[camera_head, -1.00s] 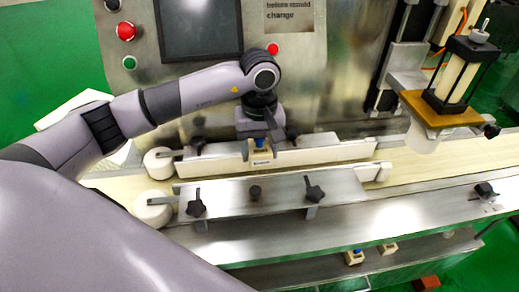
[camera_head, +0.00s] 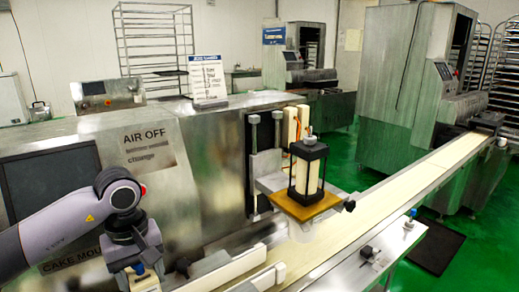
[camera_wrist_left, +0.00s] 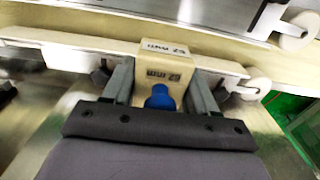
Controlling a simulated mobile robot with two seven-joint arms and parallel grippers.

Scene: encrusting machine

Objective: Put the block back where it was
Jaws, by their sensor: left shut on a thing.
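The block (camera_wrist_left: 168,68) is cream-coloured with a blue knob and printed millimetre labels. In the left wrist view it sits between the two fingers of my left gripper (camera_wrist_left: 162,88), which is shut on it. In the head view my left gripper (camera_head: 140,272) is at the lower left, in front of the machine. Only a small part of the block shows below it there, cut by the picture's bottom edge. My right gripper is in neither view.
The conveyor belt (camera_head: 345,232) runs to the back right between guide rails (camera_head: 225,266). A black-framed unit on an orange plate (camera_head: 312,208) overhangs the belt. The machine body (camera_head: 205,165) stands behind my left arm. Green floor lies beyond.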

